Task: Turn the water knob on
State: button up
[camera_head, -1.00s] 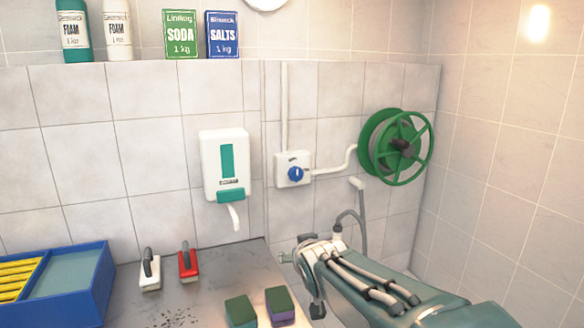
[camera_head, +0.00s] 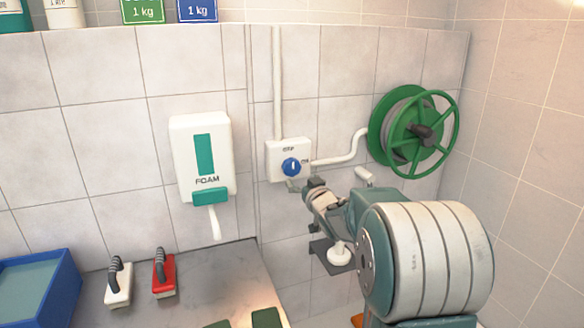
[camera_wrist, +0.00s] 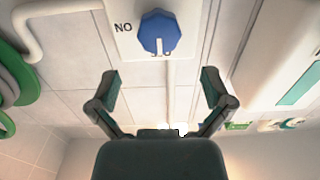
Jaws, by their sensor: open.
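The blue water knob (camera_head: 291,167) sits on a white box (camera_head: 275,148) on the tiled wall, with "OFF" above it and "ON" to its right. Its white mark points up towards "OFF". In the wrist view, which is turned over, the knob (camera_wrist: 159,32) is at the top, with the mark towards the partly hidden "OFF" label. My gripper (camera_wrist: 160,80) is open and empty, its two fingers spread either side below the knob in that picture, apart from it. In the head view my gripper (camera_head: 298,186) is just below and right of the knob, partly hidden by my wrist.
A green hose reel (camera_head: 385,128) hangs right of the box, joined by a white pipe (camera_head: 345,155). A foam dispenser (camera_head: 187,142) is on the wall to the left. Red (camera_head: 163,283) and white (camera_head: 119,290) brushes and a blue tray (camera_head: 68,290) are on the counter below.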

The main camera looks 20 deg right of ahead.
aim_at(293, 170)
jog(key=w, duration=0.9)
jog(key=shift+d, duration=0.1)
jog(key=shift+c, duration=0.3)
jog(key=shift+s, duration=0.1)
jog(key=c, duration=0.9)
